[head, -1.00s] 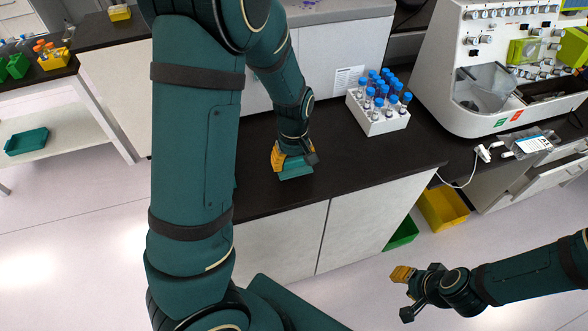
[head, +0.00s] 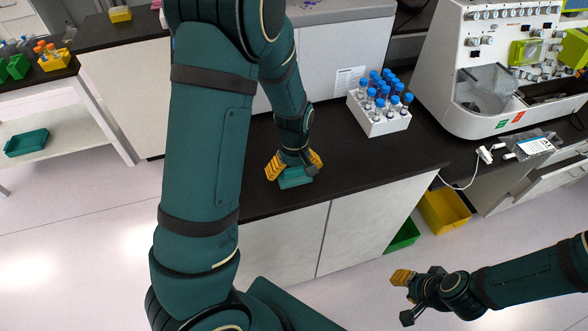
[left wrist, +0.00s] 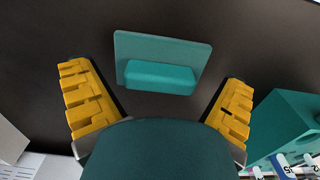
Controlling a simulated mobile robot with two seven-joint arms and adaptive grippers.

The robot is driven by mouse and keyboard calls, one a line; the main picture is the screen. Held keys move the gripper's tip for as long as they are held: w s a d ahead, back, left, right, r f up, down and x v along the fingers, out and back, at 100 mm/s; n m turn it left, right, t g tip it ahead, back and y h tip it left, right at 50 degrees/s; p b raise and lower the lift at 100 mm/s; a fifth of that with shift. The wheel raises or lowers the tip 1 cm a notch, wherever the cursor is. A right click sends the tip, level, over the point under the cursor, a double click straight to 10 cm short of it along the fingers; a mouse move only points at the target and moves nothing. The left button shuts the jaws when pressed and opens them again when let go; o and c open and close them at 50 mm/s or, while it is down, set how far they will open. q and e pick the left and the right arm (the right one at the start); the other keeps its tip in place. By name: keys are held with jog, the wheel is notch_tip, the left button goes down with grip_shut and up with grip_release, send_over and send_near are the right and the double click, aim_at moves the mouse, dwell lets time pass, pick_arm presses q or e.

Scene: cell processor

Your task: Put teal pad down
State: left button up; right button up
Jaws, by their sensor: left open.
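The teal pad (head: 295,178) lies on the black counter (head: 366,171) near its front edge, partly hidden by my left gripper in the head view. In the left wrist view the pad (left wrist: 137,47) is a flat plate with a raised teal block on it. My left gripper (head: 294,165) is open just above the pad. Its yellow fingers stand apart on both sides, clear of the block in the left wrist view (left wrist: 157,85). My right gripper (head: 405,296) is open and empty, out over the floor at the lower right.
A white rack (head: 378,125) of blue-capped tubes stands on the counter to the right of the pad. A large white machine (head: 440,95) stands further right. A yellow bin (head: 443,211) and a green bin (head: 404,236) are below. Bare counter lies between pad and rack.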

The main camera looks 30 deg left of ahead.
aim_at(294, 169)
pick_arm(q)
jog(key=shift+r, duration=0.3)
notch_tip(294, 169, up, 12)
jog(key=p, duration=0.3)
jog(key=shift+f, duration=0.15)
dwell(0.3)
